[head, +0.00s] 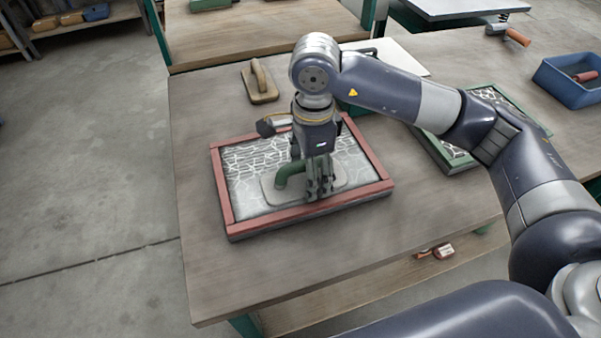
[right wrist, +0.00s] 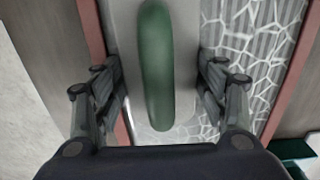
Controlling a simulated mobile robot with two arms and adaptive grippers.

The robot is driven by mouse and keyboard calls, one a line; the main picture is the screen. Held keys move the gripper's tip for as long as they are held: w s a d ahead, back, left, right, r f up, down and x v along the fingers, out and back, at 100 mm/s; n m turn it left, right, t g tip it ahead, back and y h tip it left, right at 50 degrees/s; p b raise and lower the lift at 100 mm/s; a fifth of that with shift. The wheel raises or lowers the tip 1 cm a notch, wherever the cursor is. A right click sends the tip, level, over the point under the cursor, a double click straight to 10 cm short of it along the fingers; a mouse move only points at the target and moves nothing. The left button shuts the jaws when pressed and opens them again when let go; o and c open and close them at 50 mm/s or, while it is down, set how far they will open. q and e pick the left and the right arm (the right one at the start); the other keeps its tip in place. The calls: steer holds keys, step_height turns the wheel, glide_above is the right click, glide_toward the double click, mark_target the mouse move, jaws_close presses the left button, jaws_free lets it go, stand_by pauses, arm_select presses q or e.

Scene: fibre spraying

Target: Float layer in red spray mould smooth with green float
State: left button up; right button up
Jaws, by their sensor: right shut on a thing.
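The red spray mould (head: 312,213) lies on the wooden table with a pale, web-patterned layer (head: 245,165) inside it. The green float (head: 291,171) has a green handle and a grey plate, and the plate lies over the layer in the front half of the mould. In the right wrist view the handle (right wrist: 157,65) stands between the two fingers (right wrist: 158,95), and the web pattern (right wrist: 250,50) shows to the right of the plate. My left gripper is not in view.
A tan wooden-handled float (head: 262,85) lies behind the mould. A green-framed mould (head: 437,150) with a similar web pattern lies to the right, behind my arm. A blue bin (head: 570,82) stands at the far right. The table's left front is clear.

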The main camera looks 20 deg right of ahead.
mark_target(338, 172)
steer(key=shift+s+d+f+b, duration=0.1)
steer(key=shift+d+b, duration=0.05)
steer(key=shift+d, duration=0.25)
steer(key=shift+s+d+f+b, duration=0.1)
steer(key=shift+d+b, duration=0.05)
steer(key=shift+d, duration=0.25)
steer(key=shift+d+r, duration=0.15)
steer(key=shift+d, duration=0.25)
steer(key=shift+d+b, duration=0.4)
steer(key=shift+d, duration=0.1)
steer(key=shift+s+d, duration=0.1)
steer(key=shift+d, duration=0.3)
steer(key=shift+d+b, duration=0.3)
steer(key=shift+d, duration=0.15)
steer(key=shift+d+r, duration=0.15)
steer(key=shift+d, duration=0.35)
steer(key=shift+r, duration=0.1)
